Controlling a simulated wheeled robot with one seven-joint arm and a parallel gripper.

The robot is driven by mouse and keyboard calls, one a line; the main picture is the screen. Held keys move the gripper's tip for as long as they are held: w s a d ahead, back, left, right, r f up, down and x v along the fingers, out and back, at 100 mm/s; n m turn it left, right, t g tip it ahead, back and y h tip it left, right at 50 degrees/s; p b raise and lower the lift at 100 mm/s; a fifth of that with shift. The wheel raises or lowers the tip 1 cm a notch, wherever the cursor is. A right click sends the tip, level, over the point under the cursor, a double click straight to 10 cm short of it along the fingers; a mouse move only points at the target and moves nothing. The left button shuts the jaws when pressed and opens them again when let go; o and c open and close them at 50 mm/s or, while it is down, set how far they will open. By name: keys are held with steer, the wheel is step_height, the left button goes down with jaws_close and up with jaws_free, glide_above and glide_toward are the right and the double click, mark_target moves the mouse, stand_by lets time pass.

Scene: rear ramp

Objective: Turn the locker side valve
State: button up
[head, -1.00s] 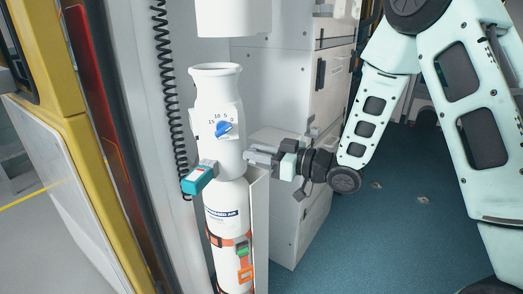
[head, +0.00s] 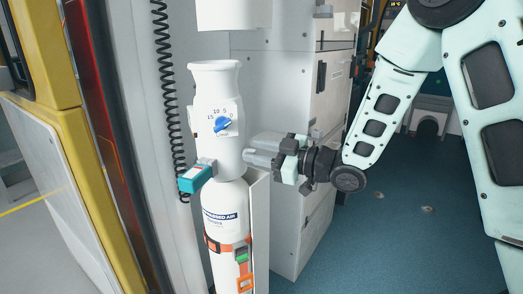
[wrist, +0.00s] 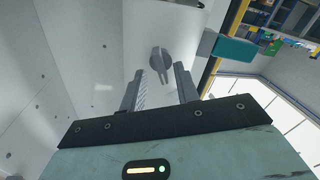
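A grey valve handle (wrist: 160,58) stands on a white surface in the wrist view, a little beyond my fingertips and in line with the gap between them. My gripper (wrist: 160,82) is open, with one finger on each side of an empty gap. In the head view my gripper (head: 252,152) lies level, its tips close to the right side of the white cylinder (head: 217,85). The grey handle cannot be made out there. A blue knob (head: 223,124) with a numbered dial is on the cylinder's front, left of my gripper.
A teal box (head: 195,178) sticks out from the cylinder's left; it also shows in the wrist view (wrist: 235,50). A white locker (head: 295,75) stands behind my gripper. A coiled black cord (head: 166,80) hangs at left.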

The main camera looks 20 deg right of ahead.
steer(key=v, duration=1.7)
steer(key=shift+s+d, duration=0.2)
steer(key=shift+r, duration=0.1)
stand_by(0.9)
steer(key=shift+p, duration=0.7)
steer(key=f+p+x, duration=0.1)
steer(key=p+x, duration=0.3)
steer(key=x, duration=1.3)
steer(key=shift+w+f+n, duration=0.3)
steer(key=shift+w+f, duration=0.1)
steer(key=shift+c, duration=0.3)
